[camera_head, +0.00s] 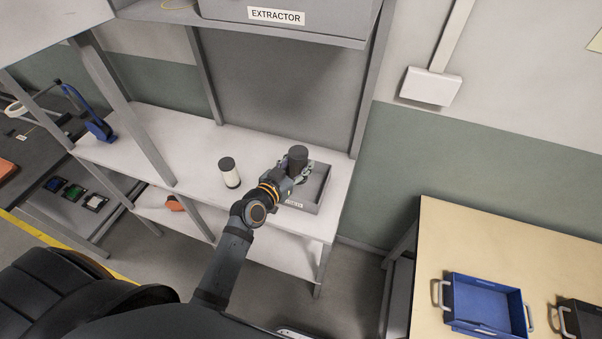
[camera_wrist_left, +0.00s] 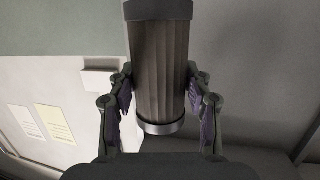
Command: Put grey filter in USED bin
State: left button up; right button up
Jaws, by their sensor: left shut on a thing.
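A dark grey pleated filter (camera_head: 298,158) is held upright in my left gripper (camera_head: 294,174) over the grey bin (camera_head: 318,196) on the white shelf. The bin has a small label on its front that is too small to read. In the left wrist view the filter (camera_wrist_left: 160,65) stands between the two fingers of the left gripper (camera_wrist_left: 160,105), which are shut on its sides. My arm hides part of the bin. A white filter with a dark cap (camera_head: 230,172) stands on the shelf left of the bin. My right gripper is not in view.
The white shelf (camera_head: 190,150) has free room left of the white filter. A grey container labelled EXTRACTOR (camera_head: 290,18) is on the shelf above. A wooden table (camera_head: 450,225) at right holds a blue tray (camera_head: 485,305). Shelf posts stand nearby.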

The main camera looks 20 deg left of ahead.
pick_arm(q)
jog(key=w+f+b, duration=0.3)
jog(key=w+f, duration=0.1)
jog(key=f, duration=0.1)
jog(key=shift+a, duration=0.15)
jog(key=f+b, duration=0.2)
jog(key=f, duration=0.1)
jog(key=f+b, duration=0.1)
jog(key=b, duration=0.1)
jog(key=shift+w+a+f, duration=0.1)
jog(key=shift+w+f, duration=0.1)
jog(key=shift+w, duration=0.2)
jog(key=shift+s, duration=0.1)
jog(key=shift+f+b, duration=0.4)
jog(key=shift+b, duration=0.15)
jog(key=o, duration=1.3)
jog(key=shift+c, duration=0.2)
jog(key=shift+r, duration=0.1)
